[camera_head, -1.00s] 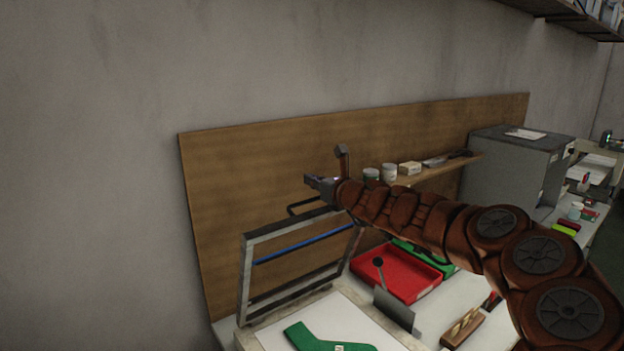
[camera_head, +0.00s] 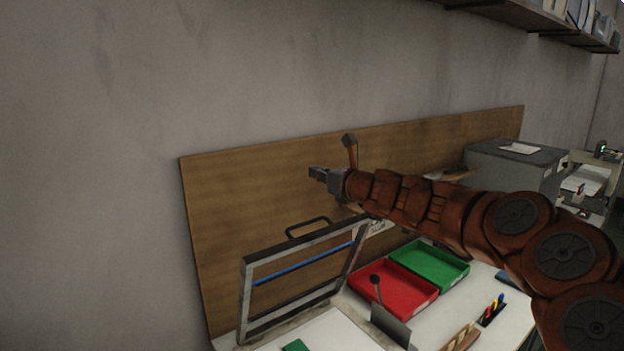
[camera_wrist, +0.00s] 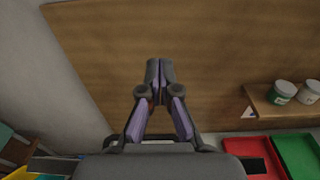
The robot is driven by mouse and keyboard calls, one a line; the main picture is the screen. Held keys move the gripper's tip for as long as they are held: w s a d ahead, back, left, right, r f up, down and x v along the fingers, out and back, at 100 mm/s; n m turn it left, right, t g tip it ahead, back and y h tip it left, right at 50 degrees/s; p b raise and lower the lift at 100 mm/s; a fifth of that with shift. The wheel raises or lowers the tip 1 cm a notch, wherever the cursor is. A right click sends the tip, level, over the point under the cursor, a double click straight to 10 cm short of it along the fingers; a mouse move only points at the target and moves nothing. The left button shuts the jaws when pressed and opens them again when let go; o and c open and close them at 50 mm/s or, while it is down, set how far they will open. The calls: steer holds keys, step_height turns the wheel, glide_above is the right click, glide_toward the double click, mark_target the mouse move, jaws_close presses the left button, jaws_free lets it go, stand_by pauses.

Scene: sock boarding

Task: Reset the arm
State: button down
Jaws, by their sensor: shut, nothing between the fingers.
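My arm is raised and stretches from the lower right toward the middle in the head view. My gripper (camera_head: 318,173) is at its end, above the worktable and in front of the wooden backboard (camera_head: 240,210). In the wrist view the gripper's fingertips (camera_wrist: 158,72) are together with nothing between them. The frame with a handle (camera_head: 247,290) stands open below the gripper, apart from it. A green piece (camera_head: 296,345) shows only in part on the white board (camera_head: 335,330) at the bottom edge.
A red tray (camera_head: 428,297) and a green tray (camera_head: 462,268) lie on the table; both also show in the wrist view. A small shelf (camera_wrist: 262,112) holds jars (camera_wrist: 284,92). A grey cabinet (camera_head: 510,170) stands at the right. The air left of the gripper is clear.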

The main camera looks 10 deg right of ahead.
steer(key=s+a+n+g+y, duration=0.4)
steer(key=s+a+n, duration=0.6)
steer(key=s, duration=0.1)
steer(key=s+a+f+n+g+h+b, duration=0.1)
steer(key=s+a+f+n+g, duration=0.2)
steer(key=s+f+n, duration=0.4)
steer(key=s+a+f+n+g+h, duration=0.1)
steer(key=s+a+f+n+g, duration=0.2)
steer(key=s, duration=0.6)
steer(key=s+d+f+n+g+h, duration=0.35)
steer(key=s+d+f+n, duration=0.25)
steer(key=s+f, duration=0.4)
steer(key=s+d+f+n+g+h, duration=0.1)
steer(key=s+d+f+n+h, duration=0.1)
steer(key=s+d, duration=0.5)
steer(key=s+d+f+n+g+h, duration=0.2)
steer(key=s+d+f+h, duration=0.2)
steer(key=s+d, duration=0.4)
steer(key=shift+s+f+b, duration=0.45)
steer(key=shift+s+f, duration=0.35)
steer(key=shift+s, duration=0.3)
